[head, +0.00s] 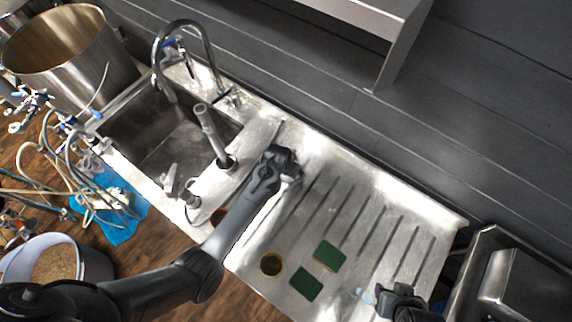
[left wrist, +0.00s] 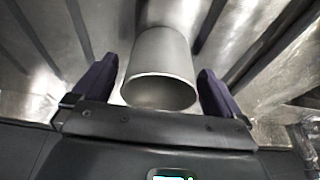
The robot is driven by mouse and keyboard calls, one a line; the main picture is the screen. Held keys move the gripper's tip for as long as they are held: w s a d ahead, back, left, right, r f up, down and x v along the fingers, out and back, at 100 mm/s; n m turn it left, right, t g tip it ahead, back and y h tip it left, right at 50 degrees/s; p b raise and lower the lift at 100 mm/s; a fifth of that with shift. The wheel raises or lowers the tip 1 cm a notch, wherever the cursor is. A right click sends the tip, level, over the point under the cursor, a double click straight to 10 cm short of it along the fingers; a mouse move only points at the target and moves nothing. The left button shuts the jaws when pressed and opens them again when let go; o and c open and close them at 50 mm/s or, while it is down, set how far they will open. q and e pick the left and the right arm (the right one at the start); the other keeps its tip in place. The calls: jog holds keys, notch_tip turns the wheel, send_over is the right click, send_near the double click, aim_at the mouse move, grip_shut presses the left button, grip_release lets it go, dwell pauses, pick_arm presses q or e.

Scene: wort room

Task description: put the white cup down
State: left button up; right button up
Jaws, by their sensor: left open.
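The white cup (left wrist: 160,58) shows in the left wrist view as a plain pale cylinder with its open rim facing the camera. It lies between the two dark fingers of my left gripper (head: 286,162), which is open, with a small gap on each side. Grooved metal of the drainboard (head: 345,215) is behind the cup; I cannot see its contact with the surface. In the head view I cannot make out the cup, which seems hidden by my left gripper. My right gripper (head: 397,300) is at the lower right over the drainboard; its jaws are unclear.
A sink (head: 170,135) with a curved tap (head: 185,28) is left of my left gripper. Two green pads (head: 328,255) and a round dark-centred item (head: 271,264) lie on the drainboard's front part. A large steel pot (head: 95,75) and tangled hoses (head: 65,150) are at left.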

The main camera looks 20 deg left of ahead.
pick_arm(q)
jog(key=v, duration=1.1)
jog(key=shift+s+r, duration=0.1)
jog(key=shift+r, duration=0.1)
jog(key=s+a+r, duration=0.2)
jog(key=s+r, duration=0.1)
jog(key=s, duration=0.9)
jog(key=s+a+r, duration=0.2)
jog(key=s, duration=1)
jog(key=shift+a+r+y, duration=0.3)
jog(key=shift+a+r, duration=0.05)
jog(key=shift+a, duration=0.05)
notch_tip(320, 180, up, 6)
jog(key=p, duration=0.6)
jog(key=shift+r, duration=0.1)
jog(key=shift+s, duration=0.1)
